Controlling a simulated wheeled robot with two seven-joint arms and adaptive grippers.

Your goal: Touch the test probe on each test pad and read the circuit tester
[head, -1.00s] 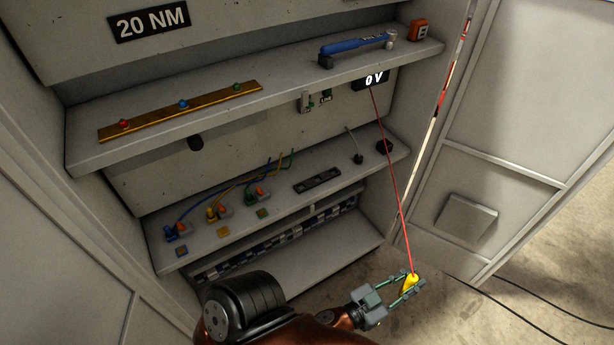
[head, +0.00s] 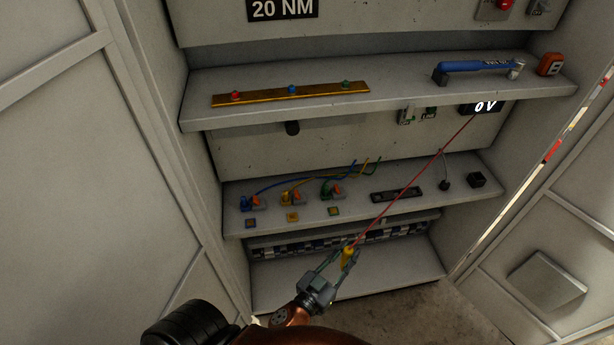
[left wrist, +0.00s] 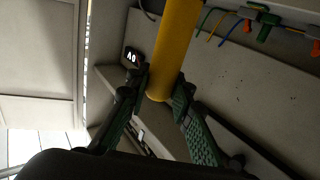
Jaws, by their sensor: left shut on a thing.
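My left gripper (head: 342,256) is shut on the yellow test probe (head: 347,258), in front of the cabinet and below the lower shelf. The probe also shows large between the fingers (left wrist: 163,88) in the left wrist view. A red lead runs from the probe up to the circuit tester display (head: 484,107), which reads 0 V. My right gripper is out of view.
Behind the pads stand connectors with orange levers (head: 293,197) and coloured wires. The upper shelf (head: 400,93) holds a brass bar (head: 290,94), a blue torque wrench (head: 478,67) and an orange device (head: 550,64). Open cabinet doors flank both sides.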

